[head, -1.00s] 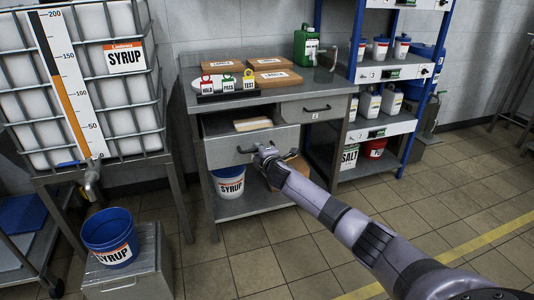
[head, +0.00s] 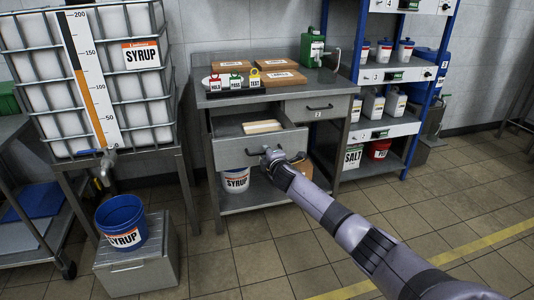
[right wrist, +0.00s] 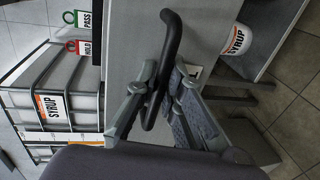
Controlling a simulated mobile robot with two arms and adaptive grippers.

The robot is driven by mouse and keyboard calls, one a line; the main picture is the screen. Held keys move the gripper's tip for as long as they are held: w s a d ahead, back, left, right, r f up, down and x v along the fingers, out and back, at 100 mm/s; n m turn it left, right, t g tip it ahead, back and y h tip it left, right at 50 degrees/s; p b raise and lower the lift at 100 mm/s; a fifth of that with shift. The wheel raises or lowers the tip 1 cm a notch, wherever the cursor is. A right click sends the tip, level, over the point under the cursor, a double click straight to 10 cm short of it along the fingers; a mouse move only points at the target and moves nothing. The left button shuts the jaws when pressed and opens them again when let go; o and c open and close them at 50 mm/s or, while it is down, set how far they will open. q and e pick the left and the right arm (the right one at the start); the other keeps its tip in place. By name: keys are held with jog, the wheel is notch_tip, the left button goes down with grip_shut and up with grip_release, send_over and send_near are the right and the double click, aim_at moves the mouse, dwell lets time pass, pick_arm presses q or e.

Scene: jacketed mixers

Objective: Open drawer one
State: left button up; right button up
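Drawer one (head: 235,153) is the left drawer of the grey workbench and stands pulled out, with a pale block (head: 262,127) visible inside. Its front has a dark bar handle (head: 250,151). My right gripper (head: 272,154) is at the right part of this handle. In the right wrist view the dark curved handle (right wrist: 170,40) passes between the two fingers of my right gripper (right wrist: 163,76), which are closed in around it. My left gripper is not in view.
A second drawer (head: 318,107) to the right is shut. A syrup bucket (head: 236,180) stands on the shelf below. A blue bucket (head: 121,222) sits on a metal box (head: 140,270) at left. The floor in front of the bench is clear.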

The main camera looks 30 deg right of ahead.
jog(key=shift+o, duration=0.8)
jog(key=v, duration=1.2)
